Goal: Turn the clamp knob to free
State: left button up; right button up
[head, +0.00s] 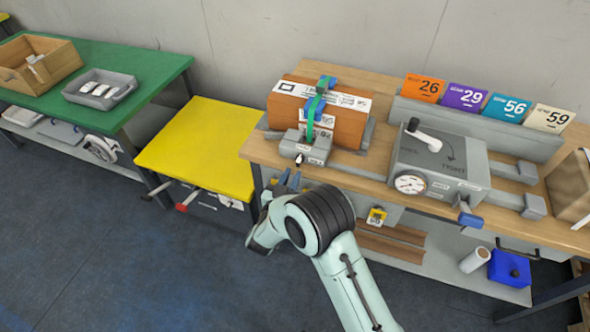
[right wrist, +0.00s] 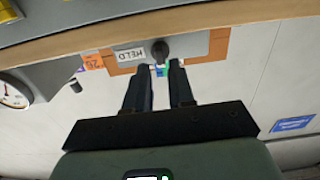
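A small dark clamp knob (head: 299,159) is on the front of a grey clamp block (head: 318,152) at the table's near edge. In the right wrist view the dark knob (right wrist: 160,52) sits on a grey plate beside a label reading HELD (right wrist: 128,54), which appears upside down. My right gripper (head: 289,179) is just in front of the clamp block. In the wrist view its two dark fingers (right wrist: 160,68) are apart, with the knob just beyond and between their tips; contact cannot be told. My left gripper is out of view.
Numbered cards (head: 425,88) line the back. A yellow table (head: 205,140) stands left; floor in front is clear.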

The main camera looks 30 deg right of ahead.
jog(key=v, duration=0.9)
jog(key=shift+s+a, duration=0.25)
jog(key=shift+d+f, duration=0.1)
